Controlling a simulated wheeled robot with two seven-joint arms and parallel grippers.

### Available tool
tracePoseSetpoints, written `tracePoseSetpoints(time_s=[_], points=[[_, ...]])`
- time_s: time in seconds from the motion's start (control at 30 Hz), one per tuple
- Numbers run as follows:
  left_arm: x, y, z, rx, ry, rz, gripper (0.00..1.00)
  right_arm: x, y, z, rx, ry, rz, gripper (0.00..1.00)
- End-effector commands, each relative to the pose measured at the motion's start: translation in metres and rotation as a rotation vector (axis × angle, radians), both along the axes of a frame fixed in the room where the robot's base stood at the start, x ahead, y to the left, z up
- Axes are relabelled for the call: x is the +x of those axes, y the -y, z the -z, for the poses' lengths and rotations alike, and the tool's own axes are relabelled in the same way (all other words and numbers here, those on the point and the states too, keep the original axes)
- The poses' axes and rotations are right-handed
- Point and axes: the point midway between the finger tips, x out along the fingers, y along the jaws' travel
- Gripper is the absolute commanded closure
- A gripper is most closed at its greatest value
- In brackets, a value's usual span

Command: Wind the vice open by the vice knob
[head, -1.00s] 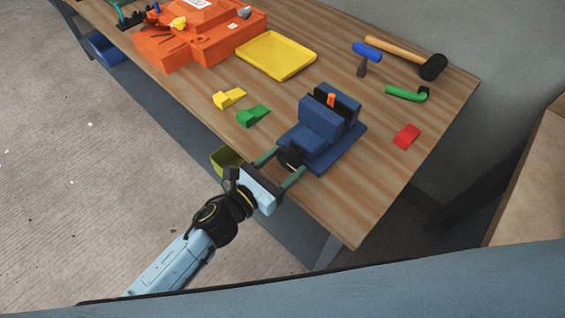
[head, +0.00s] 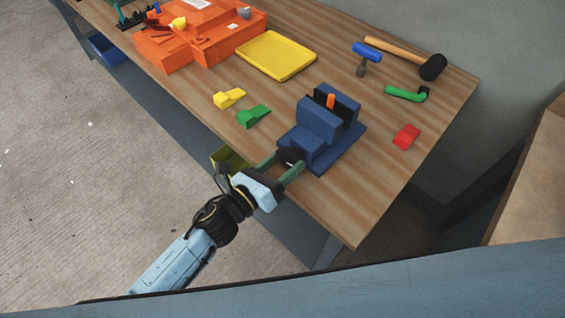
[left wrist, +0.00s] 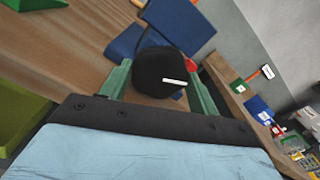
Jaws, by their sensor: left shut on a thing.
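The blue vice (head: 322,130) stands on the wooden bench near its front edge, with an orange piece (head: 331,101) between its jaws. The black round vice knob (head: 290,157) is on the vice's near side. In the left wrist view the knob (left wrist: 161,72) has a white mark on its face, and the vice (left wrist: 178,28) shows behind it. My left gripper (head: 279,166) has its green fingers on either side of the knob and is shut on it. The gripper is rolled in the head view. My right gripper is not in view.
Green (head: 253,116) and yellow (head: 229,98) wedges lie left of the vice. A red block (head: 406,136), green tool (head: 407,93) and hammers (head: 367,53) lie right and behind. A yellow tray (head: 276,55) and orange mould (head: 200,35) are further back. An olive bin (head: 222,158) sits below the bench edge.

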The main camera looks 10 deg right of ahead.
Motion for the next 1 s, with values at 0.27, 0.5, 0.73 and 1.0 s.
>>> tracePoseSetpoints(time_s=[0.27, 0.5, 0.73, 1.0], points=[[0.0, 0.0, 0.0, 0.001, 0.001, -0.001, 0.3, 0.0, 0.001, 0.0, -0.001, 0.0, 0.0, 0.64], [0.0, 0.0, 0.0, 0.002, 0.001, -0.001, 0.17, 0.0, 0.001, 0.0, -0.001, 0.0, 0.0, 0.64], [-0.004, -0.005, 0.001, 0.002, 0.001, 0.0, 0.17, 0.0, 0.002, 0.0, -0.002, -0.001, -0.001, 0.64], [-0.036, -0.045, 0.002, 0.005, -0.001, 0.0, 0.17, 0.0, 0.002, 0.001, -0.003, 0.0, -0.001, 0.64]])
